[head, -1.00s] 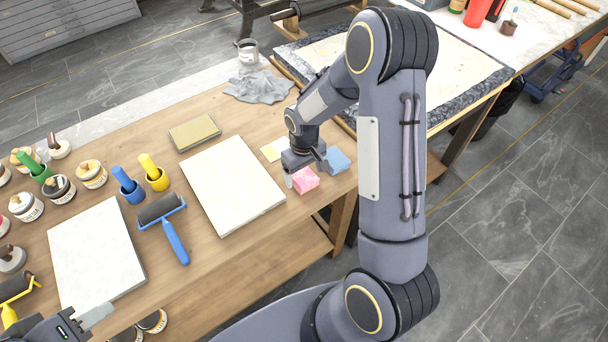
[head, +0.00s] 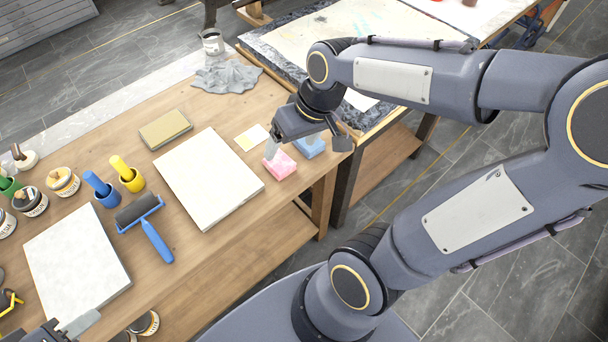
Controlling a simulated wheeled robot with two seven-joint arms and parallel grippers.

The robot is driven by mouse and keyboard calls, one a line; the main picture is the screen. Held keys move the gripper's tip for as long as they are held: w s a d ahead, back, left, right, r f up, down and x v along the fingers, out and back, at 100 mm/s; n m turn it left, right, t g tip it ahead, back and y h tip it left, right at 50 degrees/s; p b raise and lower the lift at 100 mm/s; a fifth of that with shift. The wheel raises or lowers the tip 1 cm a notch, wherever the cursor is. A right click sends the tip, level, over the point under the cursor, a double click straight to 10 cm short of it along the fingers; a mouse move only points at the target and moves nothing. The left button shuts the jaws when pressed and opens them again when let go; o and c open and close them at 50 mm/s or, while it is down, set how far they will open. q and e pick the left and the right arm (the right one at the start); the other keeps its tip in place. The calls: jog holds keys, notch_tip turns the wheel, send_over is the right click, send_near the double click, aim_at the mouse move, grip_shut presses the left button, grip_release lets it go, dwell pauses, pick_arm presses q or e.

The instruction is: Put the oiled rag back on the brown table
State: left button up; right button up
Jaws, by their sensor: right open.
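A crumpled grey rag (head: 226,77) lies on the brown wooden table (head: 190,262), near its far edge. I cannot tell from its look whether it is oiled. My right gripper (head: 306,146) is open with its fingers spread, above the table's right end. It is just over a pink block (head: 280,166) and a blue block (head: 309,147); nothing shows held in it, and whether it touches the pink block is unclear. My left gripper (head: 80,324) shows only partly at the bottom left, by the table's front edge, and its jaws are mostly hidden.
A pale stone slab (head: 208,178) lies left of the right gripper, with a tan block (head: 166,129) behind it. A blue-handled roller (head: 145,222), a second slab (head: 78,262) and several jars stand further left. A grey can (head: 212,43) stands behind the rag.

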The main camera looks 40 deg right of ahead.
jog(key=s+a+r+t+y, duration=0.1)
jog(key=s+a, duration=0.3)
jog(key=s, duration=0.5)
jog(key=shift+s+a+r+m+t, duration=0.2)
jog(key=shift+s+m+t, duration=0.15)
jog(key=shift+t, duration=0.45)
jog(key=shift+d, duration=0.1)
